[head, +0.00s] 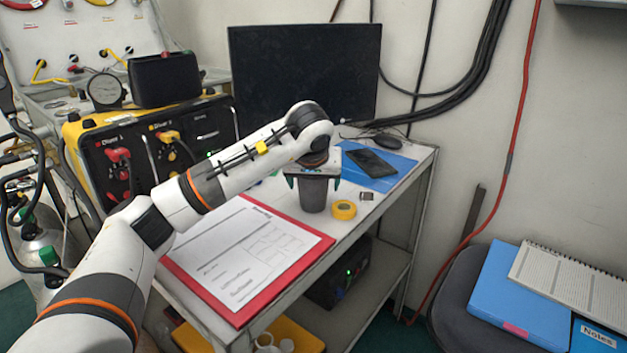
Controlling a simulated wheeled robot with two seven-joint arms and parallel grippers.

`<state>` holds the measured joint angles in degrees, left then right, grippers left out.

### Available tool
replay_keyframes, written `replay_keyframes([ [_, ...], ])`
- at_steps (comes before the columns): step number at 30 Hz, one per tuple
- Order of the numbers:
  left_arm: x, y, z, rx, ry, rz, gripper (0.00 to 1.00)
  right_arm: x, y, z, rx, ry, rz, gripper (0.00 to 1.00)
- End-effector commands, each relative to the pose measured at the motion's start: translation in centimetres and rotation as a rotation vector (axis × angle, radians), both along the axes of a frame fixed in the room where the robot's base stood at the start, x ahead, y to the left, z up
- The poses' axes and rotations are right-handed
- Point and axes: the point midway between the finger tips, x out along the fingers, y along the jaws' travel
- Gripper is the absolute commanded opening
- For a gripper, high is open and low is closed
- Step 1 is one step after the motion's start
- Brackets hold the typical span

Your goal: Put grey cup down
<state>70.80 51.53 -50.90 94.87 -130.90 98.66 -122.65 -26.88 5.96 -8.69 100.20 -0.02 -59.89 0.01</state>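The grey cup (313,195) is dark and stands upright on the trolley top, between the red clipboard and the yellow tape roll. Its base appears to rest on the surface. My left gripper (313,181) is above the cup and points down, with one finger on each side of it. The fingers look spread wider than the cup, so the gripper appears open. The cup's rim is hidden by the gripper. My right gripper is not in view.
A yellow tape roll (344,210) sits close right of the cup. A red clipboard (300,258) with paper lies left and in front. A monitor (300,75) and a yellow-black air panel (105,165) stand behind.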

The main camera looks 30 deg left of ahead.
Motion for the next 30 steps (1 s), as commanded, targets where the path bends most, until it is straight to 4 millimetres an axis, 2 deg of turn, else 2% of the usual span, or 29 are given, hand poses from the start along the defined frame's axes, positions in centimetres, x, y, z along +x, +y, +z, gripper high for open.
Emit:
replay_keyframes([
  [11,-0.1,-0.1,0.6,0.0,-0.001,-0.001,0.85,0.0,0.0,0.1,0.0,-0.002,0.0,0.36],
  [14,-0.6,-0.4,1.7,-0.001,-0.003,0.0,0.85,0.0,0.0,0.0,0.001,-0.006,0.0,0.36],
  [18,-2.0,-1.2,4.3,0.0,-0.004,-0.001,0.85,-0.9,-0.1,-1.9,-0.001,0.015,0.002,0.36],
  [24,-4.0,-2.3,7.8,0.0,-0.003,-0.001,0.85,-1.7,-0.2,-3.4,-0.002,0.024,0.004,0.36],
  [30,-5.3,-3.1,9.9,0.0,-0.003,-0.001,0.85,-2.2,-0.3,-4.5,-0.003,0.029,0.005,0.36],
])
